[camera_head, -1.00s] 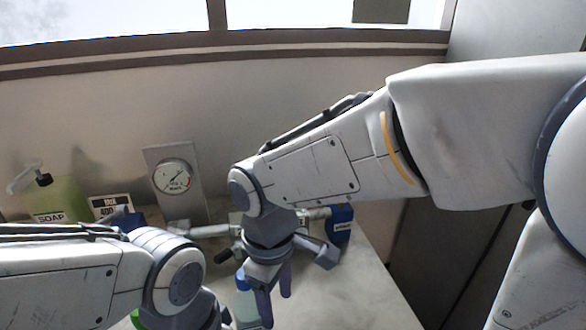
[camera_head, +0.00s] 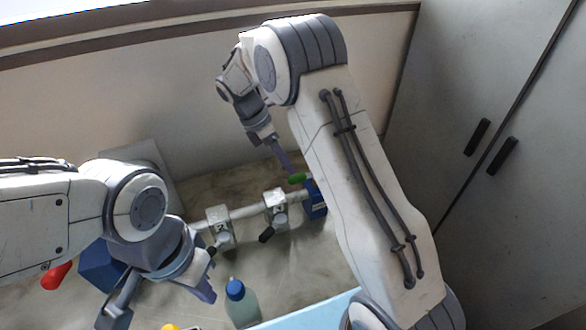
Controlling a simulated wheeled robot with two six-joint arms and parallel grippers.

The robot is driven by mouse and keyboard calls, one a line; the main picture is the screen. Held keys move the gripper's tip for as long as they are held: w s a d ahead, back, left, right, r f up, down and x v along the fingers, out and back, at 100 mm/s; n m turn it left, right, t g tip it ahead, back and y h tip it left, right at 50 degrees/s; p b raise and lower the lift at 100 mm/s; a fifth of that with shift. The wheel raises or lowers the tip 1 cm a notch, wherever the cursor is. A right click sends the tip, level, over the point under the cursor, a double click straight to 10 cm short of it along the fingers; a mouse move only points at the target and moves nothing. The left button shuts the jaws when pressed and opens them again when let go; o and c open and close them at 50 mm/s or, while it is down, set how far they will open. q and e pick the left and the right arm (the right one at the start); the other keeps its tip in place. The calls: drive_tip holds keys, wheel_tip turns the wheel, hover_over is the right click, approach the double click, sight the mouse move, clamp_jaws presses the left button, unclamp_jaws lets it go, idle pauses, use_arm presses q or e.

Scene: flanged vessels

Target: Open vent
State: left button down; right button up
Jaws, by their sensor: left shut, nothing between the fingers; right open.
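A horizontal pipe runs across the bench with a grey block valve marked 2 (camera_head: 219,226) and another grey block valve (camera_head: 276,207), each with a dark handle. A blue block (camera_head: 315,199) with a small label is at the pipe's right end, with a green handle (camera_head: 297,179) beside it. I cannot read which part is the vent. My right gripper (camera_head: 284,160) is open, just above and behind the green handle; I cannot tell whether it touches. My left gripper (camera_head: 206,290) is shut and empty, in front of valve 2.
A blue block (camera_head: 101,266) and a red handle (camera_head: 56,275) are at the left, partly behind my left arm. A bottle with a blue cap (camera_head: 241,304) stands at the front, beside a light blue surface (camera_head: 308,314). A wall closes the back; cabinet doors (camera_head: 508,100) are at the right.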

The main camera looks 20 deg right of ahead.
sight(294, 176)
drive_tip(key=shift+p+x, duration=0.45)
drive_tip(key=shift+x, duration=2.1)
drive_tip(key=shift+s+r, duration=0.1)
clamp_jaws()
